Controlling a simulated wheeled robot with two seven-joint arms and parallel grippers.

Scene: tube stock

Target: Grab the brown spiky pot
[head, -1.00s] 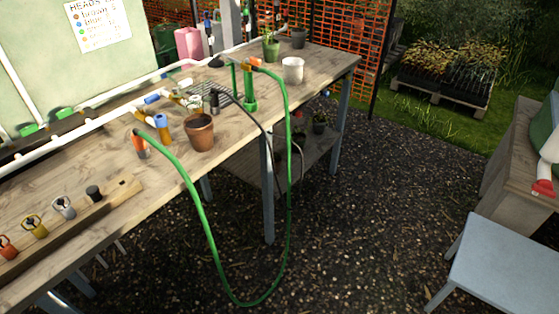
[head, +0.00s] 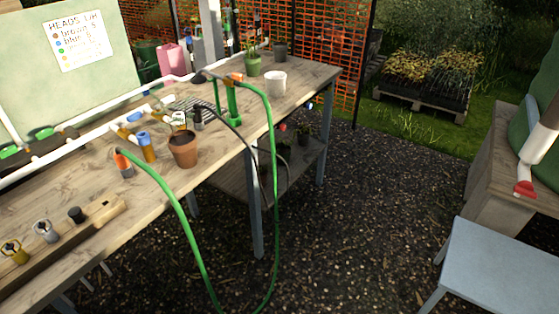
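A brown terracotta pot (head: 183,150) stands upright near the front edge of the wooden bench (head: 215,165). It seems filled with dark soil, and no spikes or plant show in it. A green pot (head: 251,65) with a thin upright plant stands at the bench's far end, beside a dark pot (head: 280,51). Potted plants, one with spiky leaves (head: 303,131), stand on the shelf below in shade; their pot colours are hard to tell. Neither of my grippers is in view.
A green hose (head: 187,225) loops off the bench front. A white pot (head: 276,82), white pipes and fittings are on the bench. A grey stool (head: 500,265) and a wooden table (head: 500,150) stand at right. The gravel (head: 350,220) between is clear.

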